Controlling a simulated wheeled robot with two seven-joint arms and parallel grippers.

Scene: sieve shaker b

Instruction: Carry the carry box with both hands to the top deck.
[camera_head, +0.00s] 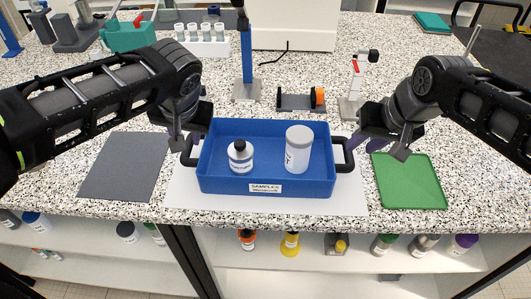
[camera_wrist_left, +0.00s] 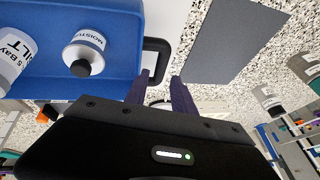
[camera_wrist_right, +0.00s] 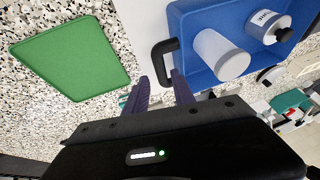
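The blue carry box (camera_head: 222,183) stands on a white sheet on the speckled bench top. It holds a small dark-capped bottle (camera_head: 240,157) and a larger white jar (camera_head: 298,148). A dark handle sticks out at each end: the left handle (camera_head: 188,152) and the right handle (camera_head: 345,155). My left gripper (camera_wrist_left: 161,78) is open, with its purple fingers just short of the left handle. My right gripper (camera_wrist_right: 160,78) is open, its fingertips close to the right handle. Neither is shut on a handle. I cannot tell which surface is the top deck.
A dark grey mat (camera_head: 124,167) lies left of the box and a green mat (camera_head: 411,181) lies right. Behind stand a blue post (camera_head: 247,65), a rack of vials (camera_head: 203,40) and a small grey-orange device (camera_head: 302,99). Bottles stand on the shelf (camera_head: 300,281) below.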

